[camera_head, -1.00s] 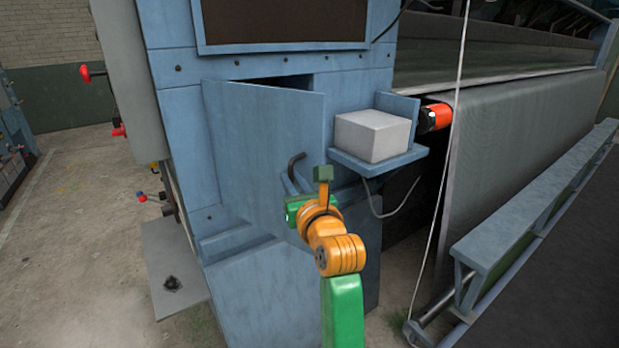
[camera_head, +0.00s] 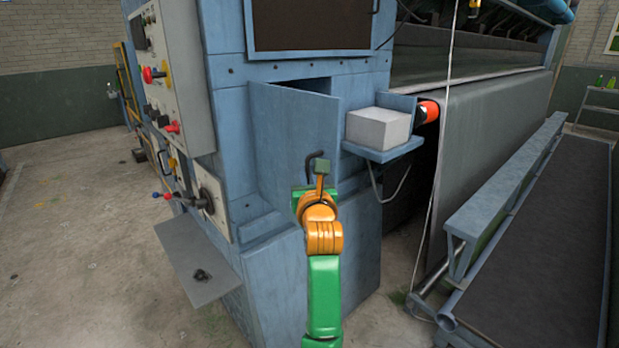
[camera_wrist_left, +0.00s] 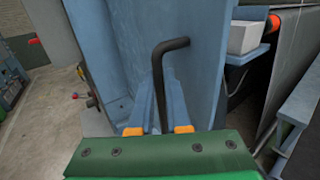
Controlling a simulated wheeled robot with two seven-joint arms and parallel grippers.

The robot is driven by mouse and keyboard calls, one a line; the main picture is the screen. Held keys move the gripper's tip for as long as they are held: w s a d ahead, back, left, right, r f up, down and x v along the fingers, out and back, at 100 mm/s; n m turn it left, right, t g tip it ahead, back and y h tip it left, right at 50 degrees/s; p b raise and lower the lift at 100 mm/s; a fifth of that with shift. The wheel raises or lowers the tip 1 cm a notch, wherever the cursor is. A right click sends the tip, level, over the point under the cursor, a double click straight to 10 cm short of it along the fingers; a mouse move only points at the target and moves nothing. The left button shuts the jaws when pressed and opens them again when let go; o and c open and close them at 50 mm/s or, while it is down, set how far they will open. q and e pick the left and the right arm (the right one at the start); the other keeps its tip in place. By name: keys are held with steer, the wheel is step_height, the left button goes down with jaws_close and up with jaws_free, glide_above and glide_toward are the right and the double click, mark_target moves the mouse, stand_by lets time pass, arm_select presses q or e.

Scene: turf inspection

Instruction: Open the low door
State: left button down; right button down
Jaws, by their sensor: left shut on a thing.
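The low door (camera_head: 285,135) is a flat blue panel on the front of the blue machine. It stands ajar, with a dark gap (camera_head: 312,84) along its top. Its black bent handle (camera_head: 313,158) also shows in the wrist view (camera_wrist_left: 161,75), rising upright and bending right at its top. My left gripper (camera_head: 314,184) is at the door's face. In the wrist view its fingers (camera_wrist_left: 160,105) close around the handle's lower part, and the green gripper body hides the handle's bottom end. My right gripper is not in view.
A shelf with a pale box (camera_head: 378,128) juts out right of the door. A control panel (camera_head: 165,75) with red knobs and a low grey plate (camera_head: 198,260) stand at the left. A blue-framed conveyor (camera_head: 530,220) lies right. Concrete floor (camera_head: 80,230) is free at the left.

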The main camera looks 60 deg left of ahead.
arm_select(q)
steer(key=shift+s+r, duration=0.1)
steer(key=shift+r, duration=0.1)
steer(key=c, duration=1.2)
jaws_free()
steer(key=shift+a, duration=0.1)
steer(key=o, duration=0.3)
steer(key=shift+a+f, duration=0.1)
steer(key=shift+a, duration=0.05)
steer(key=b+v, duration=0.2)
steer(key=v, duration=0.5)
steer(key=shift+s, duration=0.2)
steer(key=shift+a+f, duration=0.15)
steer(key=shift+a, duration=0.05)
